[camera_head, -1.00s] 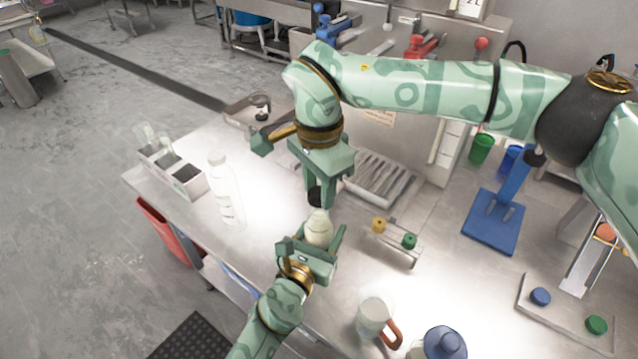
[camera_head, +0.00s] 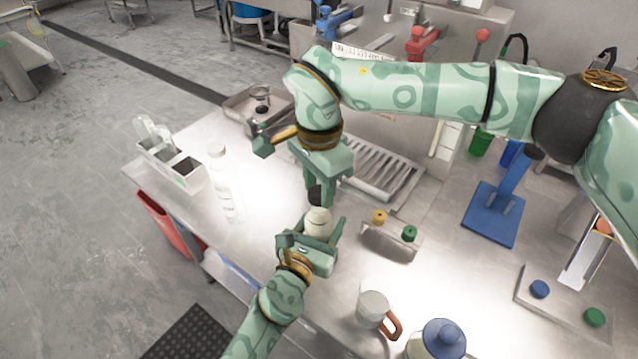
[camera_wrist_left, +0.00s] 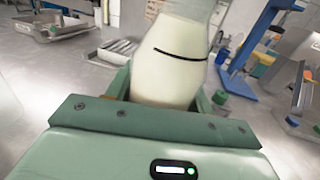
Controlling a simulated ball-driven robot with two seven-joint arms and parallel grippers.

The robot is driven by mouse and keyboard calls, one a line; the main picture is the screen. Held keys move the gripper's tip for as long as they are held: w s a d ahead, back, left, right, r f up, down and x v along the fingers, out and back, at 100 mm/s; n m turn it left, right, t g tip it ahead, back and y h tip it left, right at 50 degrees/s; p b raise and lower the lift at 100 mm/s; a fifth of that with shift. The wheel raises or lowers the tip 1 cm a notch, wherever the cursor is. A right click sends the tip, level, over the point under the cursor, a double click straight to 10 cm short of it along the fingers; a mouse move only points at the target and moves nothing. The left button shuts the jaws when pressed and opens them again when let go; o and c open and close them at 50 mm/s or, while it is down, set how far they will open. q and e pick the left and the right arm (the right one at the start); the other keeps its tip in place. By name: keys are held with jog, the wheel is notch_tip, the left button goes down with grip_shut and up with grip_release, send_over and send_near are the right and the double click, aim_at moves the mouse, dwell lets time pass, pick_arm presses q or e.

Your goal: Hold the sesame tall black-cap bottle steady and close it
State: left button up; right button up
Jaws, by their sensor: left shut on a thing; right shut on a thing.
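The sesame bottle (camera_head: 318,222) is pale cream and stands upright at the middle of the steel table. My left gripper (camera_head: 318,236) comes from below and is shut around the bottle's body. In the left wrist view the bottle (camera_wrist_left: 174,62) fills the space between the fingers, with a thin black line across its cream contents; its top is out of frame. My right gripper (camera_head: 318,192) comes down from above and is shut on the black cap (camera_head: 316,194), right over the bottle's neck. I cannot tell whether the cap touches the neck.
A white bottle (camera_head: 225,185) and a grey caddy (camera_head: 172,165) stand to the left. A small rack (camera_head: 390,241) with yellow and green tops is close on the right. A handled cup (camera_head: 372,309) and a blue-lidded jar (camera_head: 443,338) stand at the front right.

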jog(key=shift+f, duration=0.55)
